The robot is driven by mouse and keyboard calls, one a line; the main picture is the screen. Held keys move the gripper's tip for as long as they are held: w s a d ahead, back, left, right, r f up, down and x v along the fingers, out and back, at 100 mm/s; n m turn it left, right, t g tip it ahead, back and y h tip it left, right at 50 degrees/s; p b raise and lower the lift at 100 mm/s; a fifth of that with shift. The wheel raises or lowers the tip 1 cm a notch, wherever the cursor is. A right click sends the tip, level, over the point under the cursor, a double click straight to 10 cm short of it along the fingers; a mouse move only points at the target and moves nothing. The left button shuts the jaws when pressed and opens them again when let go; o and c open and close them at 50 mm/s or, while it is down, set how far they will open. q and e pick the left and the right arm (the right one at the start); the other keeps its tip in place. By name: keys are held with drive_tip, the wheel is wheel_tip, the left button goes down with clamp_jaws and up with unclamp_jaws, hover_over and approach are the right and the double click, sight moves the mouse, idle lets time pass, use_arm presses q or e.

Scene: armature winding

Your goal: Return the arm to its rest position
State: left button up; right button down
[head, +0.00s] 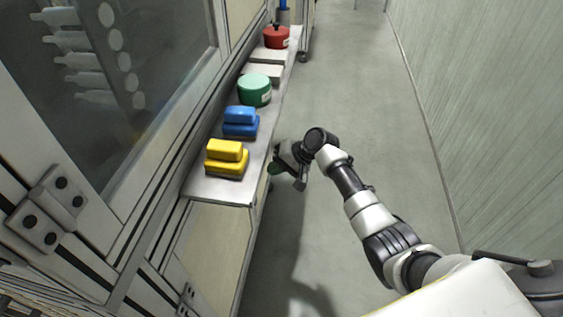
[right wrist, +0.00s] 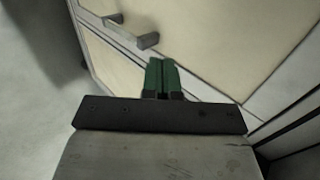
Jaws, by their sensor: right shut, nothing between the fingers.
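My right gripper (head: 275,168) hangs beside the front edge of the shelf in the head view, below the level of its top. In the right wrist view its green fingertips (right wrist: 161,76) are together with nothing between them, in front of a cream cabinet front. My right arm (head: 360,200) reaches in from the lower right, bent at the elbow. My left gripper is in neither view.
The narrow shelf (head: 215,188) on the left holds yellow blocks (head: 226,157), blue blocks (head: 240,122), a green round container (head: 254,89) and a red pot (head: 276,37). A cabinet handle (right wrist: 130,32) juts out near the gripper. The floor (head: 335,100) is clear up to the right wall.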

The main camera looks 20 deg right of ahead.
drive_tip(key=s+d+f+g+h+p, duration=0.1)
drive_tip(key=s+d+f+h, duration=0.2)
drive_tip(key=s+f, duration=0.8)
drive_tip(key=s+d+f+h+p, duration=0.2)
drive_tip(key=s+f, duration=0.6)
drive_tip(key=f, duration=0.6)
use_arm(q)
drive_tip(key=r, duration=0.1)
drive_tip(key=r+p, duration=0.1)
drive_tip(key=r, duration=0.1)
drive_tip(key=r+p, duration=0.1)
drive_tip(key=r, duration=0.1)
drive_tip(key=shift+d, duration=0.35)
use_arm(e)
drive_tip(key=s+f+n+h, duration=0.1)
drive_tip(key=s+f+n, duration=0.1)
drive_tip(key=s, duration=0.9)
drive_tip(key=s+f+n+g+h, duration=0.1)
drive_tip(key=s+f+n, duration=0.2)
drive_tip(key=s, duration=0.9)
drive_tip(key=s+f+n+g+h, duration=0.1)
drive_tip(key=s+f+n, duration=0.2)
drive_tip(key=s+f, duration=0.3)
drive_tip(key=s, duration=0.5)
drive_tip(key=shift+s+a, duration=0.15)
drive_tip(key=shift+s, duration=0.15)
